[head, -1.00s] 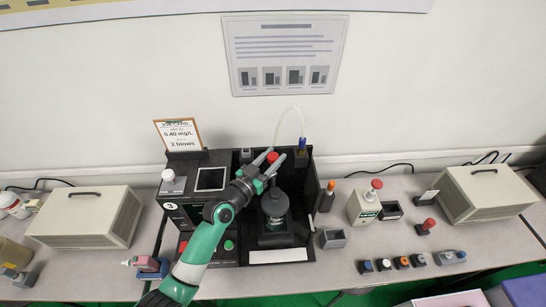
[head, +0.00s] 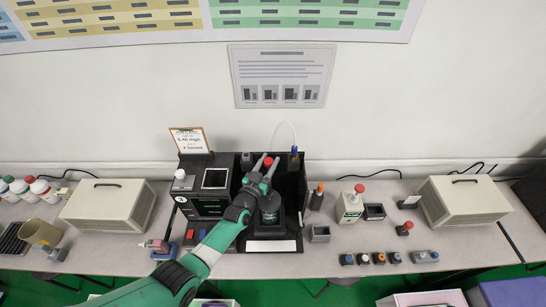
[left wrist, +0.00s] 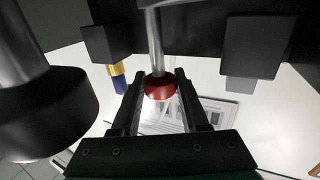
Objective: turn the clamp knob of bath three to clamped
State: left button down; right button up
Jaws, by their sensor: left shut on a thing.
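Bath three is the black open-fronted unit (head: 222,226) at the back middle of the bench in the head view, with a screen on its left part. A dark round vessel (head: 269,208) stands inside it. The red clamp knob (head: 268,161) shows at the tips of my left gripper (head: 266,168), above the vessel. In the left wrist view the red knob (left wrist: 158,88) sits on a metal rod between the fingers, and the gripper (left wrist: 157,101) is shut on it. The knob's marks, if any, are hidden. My right gripper is in no view.
A white-topped knob (head: 180,175) and a card stand (head: 190,141) rise at the unit's left. A red-topped bottle (head: 350,204) and several small knobs (head: 379,258) lie to the right. Beige boxes (head: 108,207) flank the bench. A tube (head: 286,125) arches behind the vessel.

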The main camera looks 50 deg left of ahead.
pick_arm(q)
jog(key=shift+c, duration=2.1)
grip_release()
jog(key=shift+s, duration=0.15)
jog(key=shift+s+d+r+p, duration=0.1)
jog(key=shift+s+d+p, duration=0.15)
jog(key=shift+p, duration=0.2)
jog(key=p+v, duration=0.4)
jog(key=v, duration=0.6)
jog(key=shift+s, duration=0.4)
jog(key=shift+d, duration=0.15)
